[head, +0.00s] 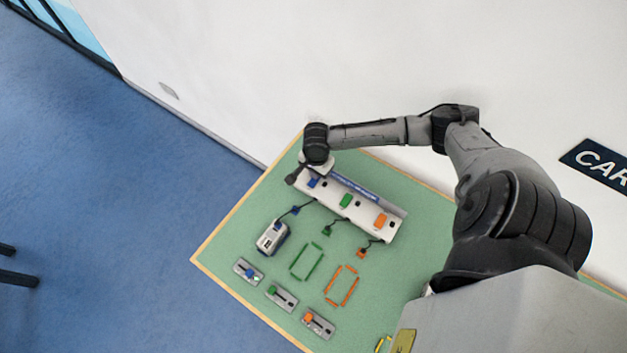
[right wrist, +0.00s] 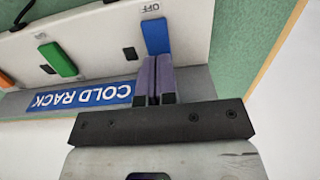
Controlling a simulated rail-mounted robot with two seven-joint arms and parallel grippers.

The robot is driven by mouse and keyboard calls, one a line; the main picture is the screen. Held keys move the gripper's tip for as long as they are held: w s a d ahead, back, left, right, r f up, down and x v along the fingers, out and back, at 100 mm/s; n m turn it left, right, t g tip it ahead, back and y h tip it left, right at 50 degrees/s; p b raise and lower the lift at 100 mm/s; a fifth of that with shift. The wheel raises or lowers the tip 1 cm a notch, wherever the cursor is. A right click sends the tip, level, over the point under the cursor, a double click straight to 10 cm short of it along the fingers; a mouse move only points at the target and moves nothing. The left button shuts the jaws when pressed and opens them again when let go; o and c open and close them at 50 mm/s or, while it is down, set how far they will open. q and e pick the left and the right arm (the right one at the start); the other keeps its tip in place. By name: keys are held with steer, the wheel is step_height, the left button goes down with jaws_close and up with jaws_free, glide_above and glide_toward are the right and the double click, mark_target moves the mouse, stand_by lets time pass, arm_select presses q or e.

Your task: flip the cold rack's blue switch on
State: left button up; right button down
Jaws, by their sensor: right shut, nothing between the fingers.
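The cold rack (head: 362,216) is a white unit on the green board, with a blue "COLD RACK" label (right wrist: 92,94) upside down in the right wrist view. Its blue switch (head: 313,183) is at its left end. In the right wrist view the blue switch (right wrist: 155,36) stands beside the word OFF. My right gripper (right wrist: 157,62) is shut and empty. Its fingertips are at the lower end of the blue switch; I cannot tell whether they touch. My left gripper is out of view.
The rack also has a green switch (head: 346,200) and an orange switch (head: 380,220). In front of it are short cables, a grey module (head: 272,237), green and orange outlines, and several small sliders (head: 282,298). A white wall (head: 250,60) stands behind the board.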

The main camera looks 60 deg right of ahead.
steer(key=shift+f, duration=0.25)
steer(key=shift+f, duration=0.4)
stand_by(0.3)
step_height(320, 180, up, 3)
steer(key=p, duration=0.4)
steer(key=shift+r+p, duration=0.2)
steer(key=shift+p, duration=0.1)
step_height(320, 180, up, 4)
steer(key=p, duration=0.5)
steer(key=shift+f, duration=0.15)
stand_by(0.3)
